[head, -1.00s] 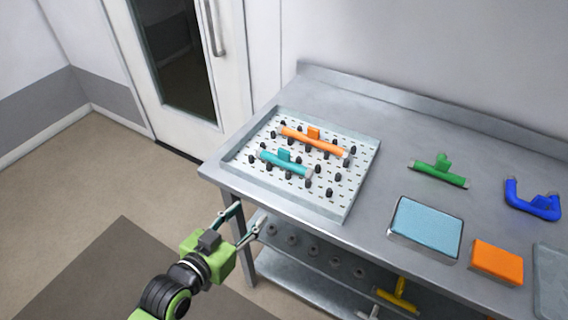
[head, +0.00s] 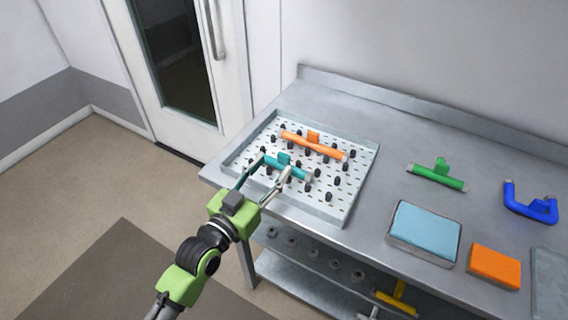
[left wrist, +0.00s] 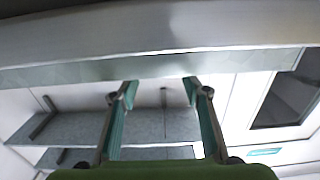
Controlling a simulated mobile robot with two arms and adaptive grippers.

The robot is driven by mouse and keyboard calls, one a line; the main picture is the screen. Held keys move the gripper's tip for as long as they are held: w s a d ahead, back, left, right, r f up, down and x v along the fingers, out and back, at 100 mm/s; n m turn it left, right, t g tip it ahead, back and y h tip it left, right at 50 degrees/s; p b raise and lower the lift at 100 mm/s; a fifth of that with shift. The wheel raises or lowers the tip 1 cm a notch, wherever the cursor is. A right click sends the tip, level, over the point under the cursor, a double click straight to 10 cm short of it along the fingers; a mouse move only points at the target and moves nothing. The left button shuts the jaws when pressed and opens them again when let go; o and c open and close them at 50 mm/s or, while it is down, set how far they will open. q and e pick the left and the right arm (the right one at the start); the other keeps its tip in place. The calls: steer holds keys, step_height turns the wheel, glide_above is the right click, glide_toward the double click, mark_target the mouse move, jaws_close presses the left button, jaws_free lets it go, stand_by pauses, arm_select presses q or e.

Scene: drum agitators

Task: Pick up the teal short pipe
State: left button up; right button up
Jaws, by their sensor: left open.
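The teal short pipe (head: 291,168) lies on the perforated peg tray (head: 343,211) near the tray's front, with a small teal stub on top and a pale right end. My left gripper (head: 272,173) is open, its fingers reaching over the tray's front left edge toward the pipe. In the head view the fingertips overlap the pipe's left part; I cannot tell whether they touch it. The left wrist view shows the open fingers (left wrist: 158,88) with nothing between them and the pipe does not show there. My right gripper is not in view.
An orange pipe (head: 312,145) lies behind the teal one among black pegs. To the right on the metal table are a green pipe (head: 437,174), a blue curved pipe (head: 530,204), a light blue block (head: 425,229) and an orange block (head: 495,266). A shelf sits below.

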mark_target(283, 157)
arm_select(q)
steer(key=shift+d+p+x, duration=0.25)
steer(key=shift+p+x, duration=0.4)
steer(key=shift+x, duration=2.35)
steer(key=shift+s, duration=0.15)
jaws_close()
